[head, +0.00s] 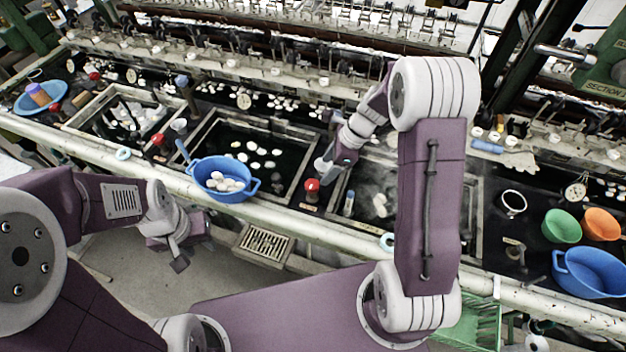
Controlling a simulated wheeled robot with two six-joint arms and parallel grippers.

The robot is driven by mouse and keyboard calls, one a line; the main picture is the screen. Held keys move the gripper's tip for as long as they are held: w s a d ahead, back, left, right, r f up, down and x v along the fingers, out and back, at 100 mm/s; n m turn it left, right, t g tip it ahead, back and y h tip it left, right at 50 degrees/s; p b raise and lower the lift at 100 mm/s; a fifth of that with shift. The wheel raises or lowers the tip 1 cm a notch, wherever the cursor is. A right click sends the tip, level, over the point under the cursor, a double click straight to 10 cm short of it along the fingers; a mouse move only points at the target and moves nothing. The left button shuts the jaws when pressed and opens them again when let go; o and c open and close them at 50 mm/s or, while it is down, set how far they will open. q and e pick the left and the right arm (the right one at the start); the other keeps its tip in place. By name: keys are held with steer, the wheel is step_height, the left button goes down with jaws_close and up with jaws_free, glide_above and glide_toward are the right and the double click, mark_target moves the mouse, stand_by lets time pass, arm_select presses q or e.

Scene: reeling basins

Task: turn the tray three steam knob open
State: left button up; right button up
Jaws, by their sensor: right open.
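A red knob (311,187) stands on the dark ledge between the middle basin (250,155) and the basin on the right, which is partly covered by my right arm. My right gripper (334,168) is open and empty, pointing down just above and to the right of this red knob, apart from it as far as I can see. Another red knob (158,139) stands left of the middle basin, and a third red knob (93,76) is further left. My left gripper (170,252) hangs over the floor in front of the bench; its opening is unclear.
A blue bowl of white cocoons (223,180) sits at the middle basin's front edge. A pale rail (290,222) runs along the bench front. Green (562,226), orange (601,224) and blue (590,274) bowls stand at the right. A thermometer-like stick (348,203) is near the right gripper.

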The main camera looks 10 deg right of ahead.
mark_target(312, 184)
steer(key=x, duration=0.8)
steer(key=shift+w+a, duration=0.15)
steer(key=shift+a, duration=0.2)
steer(key=shift+f, duration=0.35)
jaws_close()
